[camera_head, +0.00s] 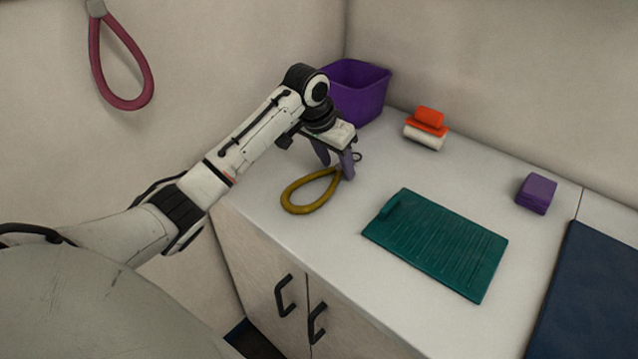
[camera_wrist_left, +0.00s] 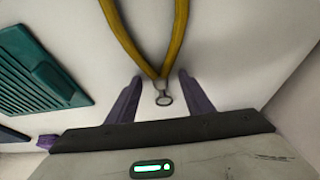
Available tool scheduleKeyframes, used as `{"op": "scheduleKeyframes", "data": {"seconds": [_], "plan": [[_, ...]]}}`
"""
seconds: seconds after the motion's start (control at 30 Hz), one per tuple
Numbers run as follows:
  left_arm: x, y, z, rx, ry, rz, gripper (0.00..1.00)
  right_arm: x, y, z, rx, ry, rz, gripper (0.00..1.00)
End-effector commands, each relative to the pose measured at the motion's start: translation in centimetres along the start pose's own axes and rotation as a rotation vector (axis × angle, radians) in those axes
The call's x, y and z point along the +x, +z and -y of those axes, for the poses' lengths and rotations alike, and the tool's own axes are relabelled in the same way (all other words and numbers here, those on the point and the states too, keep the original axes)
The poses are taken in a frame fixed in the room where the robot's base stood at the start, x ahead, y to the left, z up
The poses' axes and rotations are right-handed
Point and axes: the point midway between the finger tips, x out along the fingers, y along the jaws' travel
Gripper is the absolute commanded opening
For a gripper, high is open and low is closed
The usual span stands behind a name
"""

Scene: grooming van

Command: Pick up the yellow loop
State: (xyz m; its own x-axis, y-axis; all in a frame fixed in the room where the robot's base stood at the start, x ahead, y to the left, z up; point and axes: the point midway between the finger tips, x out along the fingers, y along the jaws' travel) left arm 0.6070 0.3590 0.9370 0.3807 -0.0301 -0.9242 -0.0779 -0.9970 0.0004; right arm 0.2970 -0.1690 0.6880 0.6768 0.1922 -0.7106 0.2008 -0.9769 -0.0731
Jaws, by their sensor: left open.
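The yellow loop (camera_head: 300,206) lies on the white counter near its left edge in the head view. It is a mustard-yellow teardrop ring with a small metal ring at its narrow end. My left gripper (camera_head: 335,174) is above that narrow end, with its purple fingers pointing down. In the left wrist view, my left gripper (camera_wrist_left: 158,98) is open, and the narrow end of the yellow loop (camera_wrist_left: 138,52) and its metal ring (camera_wrist_left: 163,98) show between the two fingers. I cannot tell the exact height of the fingers over the counter. My right gripper is not in view.
A purple bin (camera_head: 362,96) stands behind the gripper. A teal ridged mat (camera_head: 437,245) lies to the right. Orange and white items (camera_head: 427,126), a purple block (camera_head: 537,193) and a dark blue mat (camera_head: 590,290) are farther right. A red loop (camera_head: 120,60) hangs on the wall.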

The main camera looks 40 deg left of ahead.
Motion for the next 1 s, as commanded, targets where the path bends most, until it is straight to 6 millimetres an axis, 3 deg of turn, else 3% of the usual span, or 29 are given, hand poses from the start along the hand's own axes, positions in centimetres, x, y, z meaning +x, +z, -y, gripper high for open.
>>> {"op": "scheduleKeyframes", "data": {"seconds": [0.07, 0.3, 0.67, 0.77, 1.0], "plan": [[0.0, 0.0, 0.0, 0.0, 0.0, 0.0, 0.45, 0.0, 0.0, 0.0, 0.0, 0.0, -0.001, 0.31], [-0.1, 0.0, 0.0, 0.0, 0.0, 0.0, 0.05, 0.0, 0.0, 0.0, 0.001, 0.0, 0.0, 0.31], [-0.4, -0.2, 0.0, 0.0, 0.0, -0.003, 0.05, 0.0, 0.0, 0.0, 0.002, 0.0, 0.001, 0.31], [-1.4, -0.7, 0.0, 0.0, -0.001, -0.004, 0.05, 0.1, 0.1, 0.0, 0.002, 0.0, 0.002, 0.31], [-5.9, -2.6, 0.0, 0.0, -0.001, -0.006, 0.05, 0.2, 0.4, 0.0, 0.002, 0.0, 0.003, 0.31]]}}
